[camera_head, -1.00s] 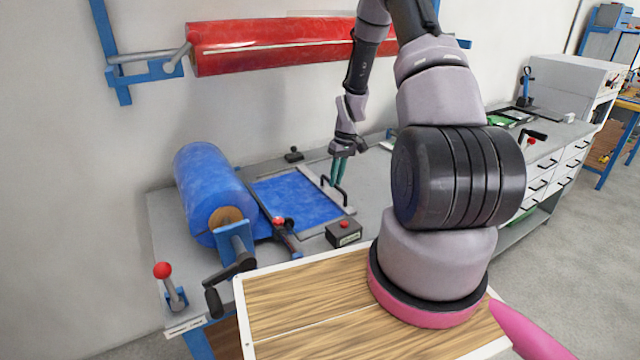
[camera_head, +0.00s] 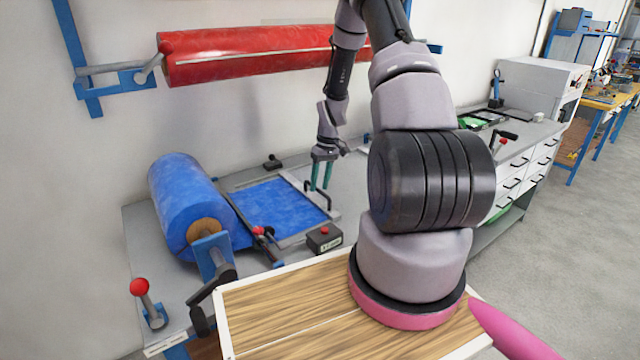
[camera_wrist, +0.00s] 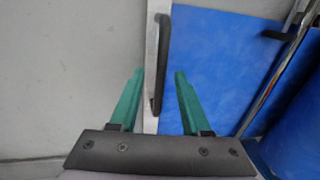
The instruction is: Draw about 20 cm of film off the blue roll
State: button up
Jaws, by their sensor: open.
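The blue roll (camera_head: 185,195) lies in its stand at the left of the bench, and its film (camera_head: 278,205) runs flat to the right across the bench. The film ends at a pale bar with a black handle (camera_head: 317,195). The handle also shows in the wrist view (camera_wrist: 161,65), running away from the camera, with the film (camera_wrist: 215,60) right of it. My gripper (camera_head: 321,188) is open and empty, pointing down above the handle. In the wrist view its green fingers (camera_wrist: 157,88) are on either side of the handle's line, apart from it as far as I can tell.
A dark bar (camera_head: 255,228) crosses the film near the roll. A red-knobbed lever (camera_head: 141,290) is at the front left. A red roll (camera_head: 245,55) hangs on the wall.

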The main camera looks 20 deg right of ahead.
notch_tip(320, 180, up, 10)
jog(key=d, duration=0.2)
jog(key=shift+w+r, duration=0.2)
jog(key=shift+r, duration=0.05)
jog(key=s+a+r+m+t+h, duration=0.15)
jog(key=s+a+r, duration=0.25)
jog(key=r, duration=0.7)
jog(key=s+a+r+m+t+y, duration=0.1)
jog(key=s+a+r+t, duration=0.2)
jog(key=r, duration=0.8)
jog(key=s+a+r+m+t, duration=0.1)
jog(key=s+a+r, duration=0.1)
jog(key=s, duration=0.4)
jog(key=s+a+r+m+t, duration=0.1)
jog(key=s+a+r, duration=0.1)
jog(key=s+r, duration=0.3)
jog(key=s+a+r+m+t, duration=0.1)
jog(key=s+r, duration=0.3)
jog(key=s, duration=0.4)
jog(key=shift+s+a+m, duration=0.35)
jog(key=shift+a+m, duration=0.1)
jog(key=shift+a, duration=0.4)
jog(key=shift+w+r, duration=0.1)
